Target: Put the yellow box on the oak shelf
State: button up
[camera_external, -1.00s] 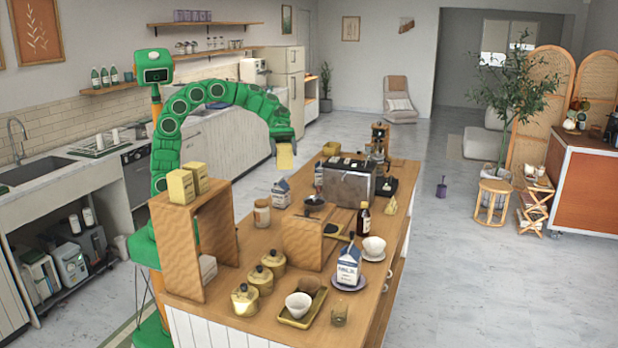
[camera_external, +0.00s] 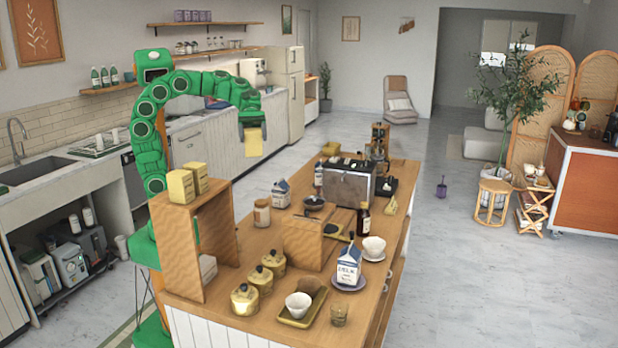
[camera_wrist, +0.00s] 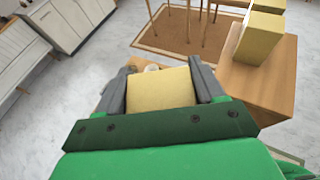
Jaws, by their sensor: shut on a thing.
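My gripper (camera_external: 251,123) is shut on a yellow box (camera_external: 253,142) and holds it in the air, left of the island counter's far part in the external view. In the wrist view the held yellow box (camera_wrist: 158,92) sits between my two grey fingers. The oak shelf (camera_external: 178,250) is an open-fronted wooden unit on the near left end of the counter. Two yellow boxes (camera_external: 188,183) stand side by side on its top, towards the back. The oak shelf also shows at the right of the wrist view (camera_wrist: 262,82), apart from the held box.
The island counter (camera_external: 258,222) carries brass canisters (camera_external: 245,299), a tray with cups (camera_external: 300,321), a milk carton (camera_external: 348,266), a dark bottle (camera_external: 363,220) and a toaster-like machine (camera_external: 345,185). A wall counter with a sink runs along the left. Open floor lies between.

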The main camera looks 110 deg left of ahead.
jog(key=s+d+r+m+g+h, duration=0.1)
jog(key=s+d+r+m+g, duration=0.1)
jog(key=s+d, duration=1.15)
jog(key=shift+w+d+f, duration=0.2)
jog(key=shift+w+f, duration=0.05)
jog(key=shift+f, duration=1.05)
jog(key=shift+w+d+f, duration=0.2)
jog(key=shift+w+f, duration=0.05)
jog(key=shift+f, duration=1.1)
jog(key=shift+w+d+f, duration=0.2)
jog(key=shift+w+f, duration=0.05)
jog(key=shift+f, duration=1.05)
jog(key=shift+f, duration=0.1)
jog(key=o, duration=1)
jog(key=shift+o, duration=0.2)
